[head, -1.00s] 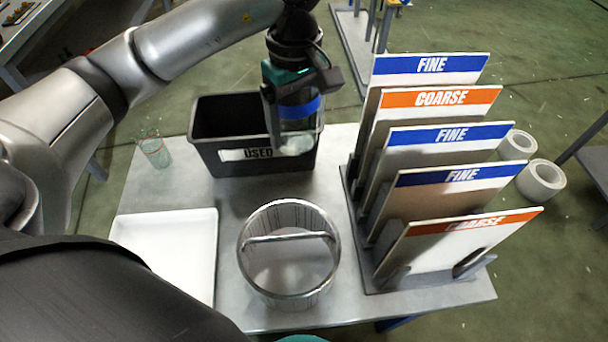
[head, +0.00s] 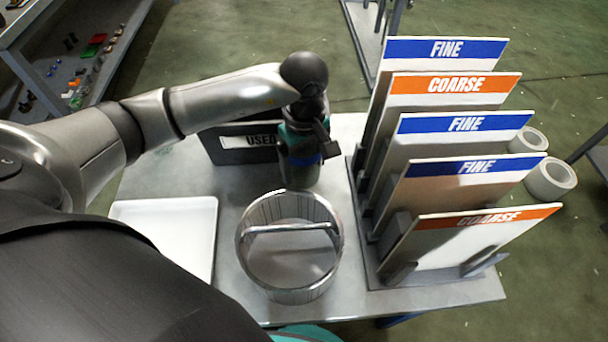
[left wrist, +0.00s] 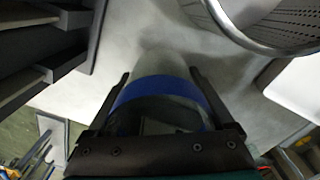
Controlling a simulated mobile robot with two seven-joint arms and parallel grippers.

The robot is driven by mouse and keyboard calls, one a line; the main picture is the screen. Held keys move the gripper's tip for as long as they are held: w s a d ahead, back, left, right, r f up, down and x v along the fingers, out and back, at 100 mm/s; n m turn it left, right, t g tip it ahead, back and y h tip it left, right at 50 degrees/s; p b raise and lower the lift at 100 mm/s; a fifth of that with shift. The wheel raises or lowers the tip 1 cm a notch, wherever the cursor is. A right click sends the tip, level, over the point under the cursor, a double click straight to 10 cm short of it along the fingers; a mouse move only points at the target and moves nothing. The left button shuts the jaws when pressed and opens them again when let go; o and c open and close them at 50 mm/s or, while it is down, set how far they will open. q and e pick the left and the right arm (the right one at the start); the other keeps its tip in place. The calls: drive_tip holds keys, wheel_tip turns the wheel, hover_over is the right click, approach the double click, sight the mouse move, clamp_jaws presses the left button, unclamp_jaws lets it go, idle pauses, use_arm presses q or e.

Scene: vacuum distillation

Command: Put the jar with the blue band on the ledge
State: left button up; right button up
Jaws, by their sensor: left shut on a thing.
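My left gripper (head: 304,148) is shut on the jar with the blue band (head: 302,160). It holds the jar between the black bin and the round metal basket. In the left wrist view the jar's blue band (left wrist: 165,88) lies between the two fingers of the gripper (left wrist: 160,84), and its pale clear end points away from the gripper. I cannot tell whether the jar touches the table. No ledge can be made out with certainty. My right gripper is not in view.
The black bin labelled USED (head: 226,148) is partly hidden behind my left arm. The metal basket with a crossbar (head: 290,287) is close in front of the jar. A rack of FINE and COARSE panels (head: 450,175) stands right. A white tray (head: 190,230) is at left.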

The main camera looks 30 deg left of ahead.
sight(304, 177)
use_arm(q)
drive_tip(key=shift+f+b, duration=0.35)
drive_tip(key=shift+f, duration=1.6)
drive_tip(key=shift+f, duration=0.1)
drive_tip(key=shift+f, duration=0.1)
drive_tip(key=o, duration=1.3)
drive_tip(key=shift+c, duration=0.2)
